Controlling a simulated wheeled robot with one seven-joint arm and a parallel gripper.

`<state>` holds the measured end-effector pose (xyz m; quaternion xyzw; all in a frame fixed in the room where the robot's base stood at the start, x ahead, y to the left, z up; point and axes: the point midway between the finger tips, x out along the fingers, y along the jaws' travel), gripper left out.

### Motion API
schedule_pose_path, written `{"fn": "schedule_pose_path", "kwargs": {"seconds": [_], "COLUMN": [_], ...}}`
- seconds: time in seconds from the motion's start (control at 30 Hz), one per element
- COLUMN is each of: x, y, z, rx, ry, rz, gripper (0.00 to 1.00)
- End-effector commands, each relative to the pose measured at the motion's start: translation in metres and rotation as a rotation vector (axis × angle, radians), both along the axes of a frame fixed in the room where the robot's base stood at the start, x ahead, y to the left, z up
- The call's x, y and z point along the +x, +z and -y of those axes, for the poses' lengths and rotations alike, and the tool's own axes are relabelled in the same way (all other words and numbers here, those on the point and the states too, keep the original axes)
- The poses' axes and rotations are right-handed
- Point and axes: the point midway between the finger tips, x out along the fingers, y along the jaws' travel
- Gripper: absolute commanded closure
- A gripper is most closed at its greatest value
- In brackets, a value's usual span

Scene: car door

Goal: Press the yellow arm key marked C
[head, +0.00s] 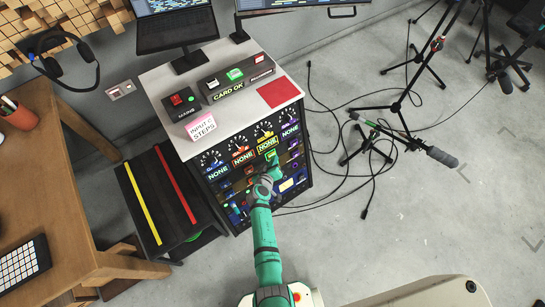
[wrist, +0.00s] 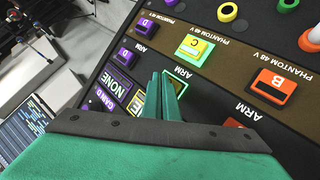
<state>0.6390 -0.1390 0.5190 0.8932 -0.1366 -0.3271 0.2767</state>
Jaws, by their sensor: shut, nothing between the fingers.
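My gripper (wrist: 161,76) is shut and empty. Its fingertips are below and left of the C key in the picture, in front of a green-framed piece (wrist: 176,82) of the panel. I cannot tell whether they touch the panel. In the head view my gripper (head: 273,166) is at the console front, below the yellow "NONE" display (head: 268,144). The C key cannot be made out there.
A purple key marked D (wrist: 145,26) and an orange key marked B (wrist: 272,86) flank the C key. More coloured keys and knobs lie beyond. The console top (head: 243,96) carries boxes. A wooden desk (head: 50,190) stands left; cables and stands are on the floor at right.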

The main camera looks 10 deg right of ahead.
Motion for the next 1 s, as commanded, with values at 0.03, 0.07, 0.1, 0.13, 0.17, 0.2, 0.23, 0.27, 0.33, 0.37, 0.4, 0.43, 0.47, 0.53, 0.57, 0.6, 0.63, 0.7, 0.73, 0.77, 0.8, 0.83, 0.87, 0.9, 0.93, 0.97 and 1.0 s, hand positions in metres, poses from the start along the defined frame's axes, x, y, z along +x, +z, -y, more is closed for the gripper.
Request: {"fn": "schedule_pose_path", "kwargs": {"seconds": [0.03,0.07,0.1,0.13,0.17,0.2,0.23,0.27,0.33,0.37,0.4,0.43,0.47,0.53,0.57,0.6,0.63,0.7,0.73,0.77,0.8,0.83,0.87,0.9,0.93,0.97,1.0], "x": [0.002,0.002,0.002,0.002,0.002,0.002,0.002,0.002,0.002,0.002,0.002,0.001,0.001,-0.001,-0.003,-0.004,-0.005,-0.006,-0.006,-0.006,-0.006,-0.006,-0.006,-0.006,-0.006,-0.007,-0.009], "y": [0.000,0.000,0.000,0.000,0.000,0.000,0.000,0.000,0.000,0.000,0.000,0.000,0.000,0.001,0.002,0.002,0.003,0.003,0.003,0.003,0.003,0.003,0.003,0.003,0.003,0.003,0.004], "z": [0.000,0.000,0.000,0.000,0.000,0.000,0.000,0.000,-0.001,-0.001,-0.001,-0.001,-0.001,-0.001,-0.001,-0.001,-0.001,-0.001,-0.001,-0.001,-0.001,-0.001,-0.001,-0.001,-0.001,-0.001,0.000], "rx": [0.000,0.000,0.000,0.000,0.000,0.000,-0.001,-0.001,-0.001,-0.001,-0.001,-0.001,0.000,0.000,-0.001,-0.001,-0.001,-0.001,-0.001,-0.001,-0.001,-0.001,-0.001,-0.001,-0.001,0.000,0.000], "ry": [0.001,0.001,0.001,0.001,0.001,0.001,0.001,0.001,0.001,0.001,0.001,0.002,0.002,0.002,0.003,0.003,0.003,0.003,0.003,0.003,0.003,0.003,0.003,0.003,0.003,0.002,0.002], "rz": [0.001,0.001,0.001,0.001,0.001,0.001,0.000,0.000,0.000,0.000,0.000,0.001,0.001,0.001,0.000,0.000,0.000,0.000,0.000,0.000,0.000,0.000,0.000,0.000,0.000,0.001,0.000], "gripper": [1.00,1.00,1.00,1.00,1.00,1.00,1.00,1.00,1.00,1.00,1.00,1.00,1.00,1.00,1.00,1.00,1.00,1.00,1.00,1.00,1.00,1.00,1.00,1.00,1.00,1.00,1.00]}}
